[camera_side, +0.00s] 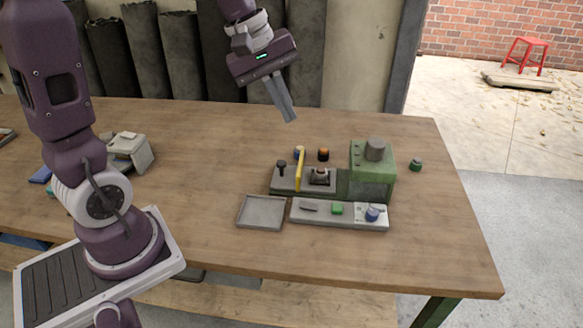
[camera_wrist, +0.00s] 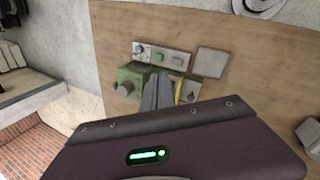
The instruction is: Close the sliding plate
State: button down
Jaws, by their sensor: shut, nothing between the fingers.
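A green and grey fixture stands on the table, with a green block (camera_side: 372,182) at its right end and a flat grey base (camera_side: 318,189) at its left. A thin yellow upright plate (camera_side: 299,172) stands on the grey base; which part is the sliding plate I cannot tell for sure. A black knob (camera_side: 281,168) is left of it. In the wrist view the yellow plate (camera_wrist: 179,91) shows just beside my fingers, and the green block (camera_wrist: 128,84) is left of them. My gripper (camera_side: 290,118) is shut and empty, above and behind the fixture, apart from it.
A flat grey tray (camera_side: 262,225) lies empty before the fixture. A long grey panel (camera_side: 322,217) beside it holds small pieces.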

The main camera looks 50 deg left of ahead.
jog(key=w+a+f+n, duration=0.8)
jog(key=a+f, duration=0.2)
jog(key=n, duration=0.6)
send_over(291, 179)
jog(key=shift+h, duration=0.4)
jog(key=f, duration=1.9)
jog(key=shift+s+a, duration=0.2)
jog(key=shift+a, duration=0.1)
jog(key=shift+w+d+f, duration=0.15)
jog(key=shift+f, duration=0.2)
